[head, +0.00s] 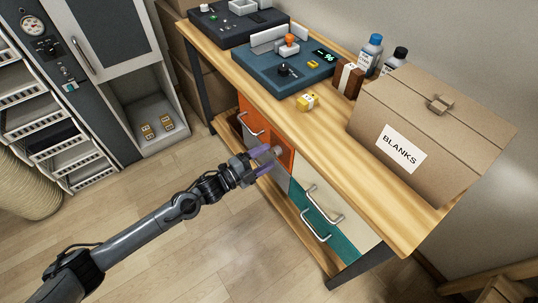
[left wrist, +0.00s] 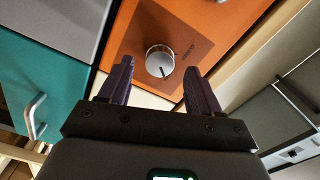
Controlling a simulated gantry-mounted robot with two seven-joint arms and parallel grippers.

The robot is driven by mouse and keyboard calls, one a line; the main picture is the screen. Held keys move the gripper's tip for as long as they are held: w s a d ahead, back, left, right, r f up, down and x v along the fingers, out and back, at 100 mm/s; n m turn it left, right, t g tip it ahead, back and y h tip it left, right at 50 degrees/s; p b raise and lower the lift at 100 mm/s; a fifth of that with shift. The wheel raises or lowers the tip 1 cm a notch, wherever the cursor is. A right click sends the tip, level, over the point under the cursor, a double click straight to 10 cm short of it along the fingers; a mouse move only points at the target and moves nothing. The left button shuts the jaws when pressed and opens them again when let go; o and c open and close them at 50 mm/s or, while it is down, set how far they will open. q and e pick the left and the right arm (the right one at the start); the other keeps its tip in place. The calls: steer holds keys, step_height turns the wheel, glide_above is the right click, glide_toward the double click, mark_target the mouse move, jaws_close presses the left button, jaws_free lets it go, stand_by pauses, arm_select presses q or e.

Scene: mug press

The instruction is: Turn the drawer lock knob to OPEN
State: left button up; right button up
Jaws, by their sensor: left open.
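The drawer lock knob (left wrist: 160,61) is a round silver dial with a dark pointer line. It sits on a brown plate (left wrist: 146,35) on an orange drawer front (left wrist: 218,14), with small dark lettering beside it that I cannot read. In the head view the knob (head: 278,150) shows just past my left fingertips, on the orange front (head: 284,132). My left gripper (head: 267,158) is open and faces the knob. In the left wrist view its two dark purple fingers (left wrist: 158,75) stand either side of the knob, with visible gaps. My right gripper is out of view.
Cream and teal drawers (head: 322,226) with metal handles lie right of the orange front. The floor in front is clear.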

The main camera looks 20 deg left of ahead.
arm_select(q)
steer(key=v, duration=0.8)
steer(key=shift+s+a, duration=0.15)
steer(key=shift+s, duration=0.15)
steer(key=s+d+f+n+y, duration=0.3)
steer(key=s+d+f+n, duration=0.2)
steer(key=s+d+n, duration=0.3)
steer(key=s+a+f+n+g+y, duration=0.1)
steer(key=s+a+n+g+y, duration=0.2)
steer(key=s+n+g, duration=0.45)
steer(key=s+a+f+n+g+y, duration=0.1)
steer(key=s+a+n+g+y, duration=0.2)
steer(key=s, duration=0.7)
step_height(320, 180, up, 26)
steer(key=p, duration=2.6)
steer(key=shift+s+d+f+g+y, duration=0.2)
steer(key=shift+s+d+g+y, duration=0.15)
steer(key=shift+d+g, duration=0.1)
